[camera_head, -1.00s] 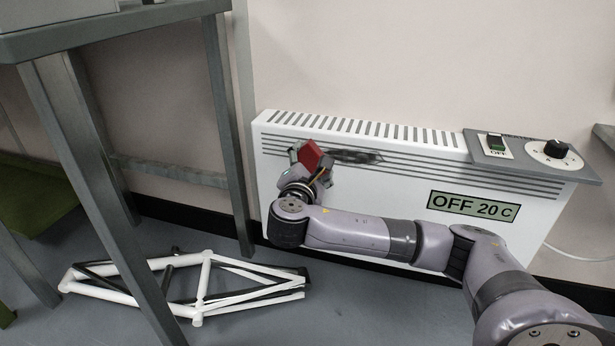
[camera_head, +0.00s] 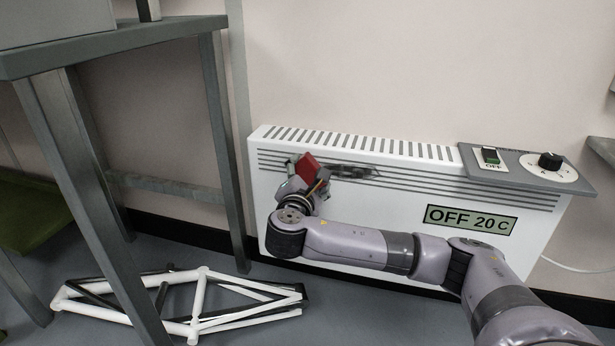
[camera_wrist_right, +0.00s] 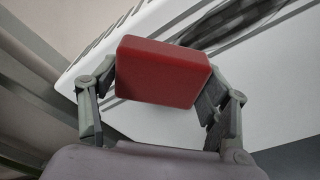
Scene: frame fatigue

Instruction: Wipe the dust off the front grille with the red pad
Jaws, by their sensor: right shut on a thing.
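The red pad (camera_head: 306,167) is held in my right gripper (camera_head: 303,180), at the left part of the heater's front grille (camera_head: 430,181). In the right wrist view the red pad (camera_wrist_right: 162,72) sits between the two fingers of my right gripper (camera_wrist_right: 160,85), which is shut on it. A dark dust smear (camera_head: 352,171) lies on the grille slots just right of the pad; it also shows behind the pad in the right wrist view (camera_wrist_right: 235,25). I cannot tell whether the pad touches the grille. My left gripper is not in view.
A grey table (camera_head: 110,45) stands at left. A white bike frame (camera_head: 190,305) lies on the floor.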

